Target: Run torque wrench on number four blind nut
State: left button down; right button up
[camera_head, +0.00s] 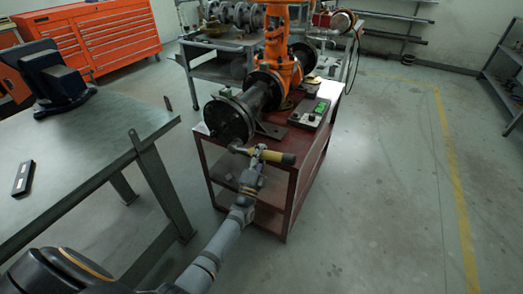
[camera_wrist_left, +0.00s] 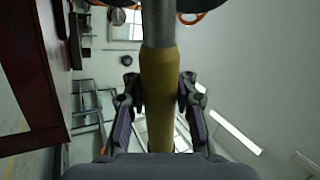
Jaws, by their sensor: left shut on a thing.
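A torque wrench with a yellow handle (camera_head: 276,157) is held in my left gripper (camera_head: 257,155), roughly level. Its grey end points left, close to the lower part of the dark blind flange (camera_head: 228,121). I cannot tell whether it touches a nut. In the left wrist view the yellow handle (camera_wrist_left: 158,105) runs between the two fingers of my left gripper (camera_wrist_left: 158,88), and the grey shaft (camera_wrist_left: 158,22) goes on past the top edge. The flange nuts are too small to tell apart, and number four cannot be picked out. My right gripper is not in view.
The orange gate valve (camera_head: 283,55) and its pipe stand on a dark red cart (camera_head: 291,190). A green-grey workbench (camera_head: 85,145) stands at the left. The floor to the right is clear.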

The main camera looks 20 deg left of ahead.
pick_arm(q)
jog(key=shift+r, duration=0.1)
dwell(0.4)
jog(key=shift+s, duration=0.15)
jog(key=shift+s+r+p, duration=0.1)
jog(key=shift+s+p, duration=0.6)
jog(key=shift+p, duration=0.05)
jog(key=shift+s+a+p, duration=0.15)
jog(key=shift+s+p, duration=0.6)
jog(key=shift+s, duration=0.65)
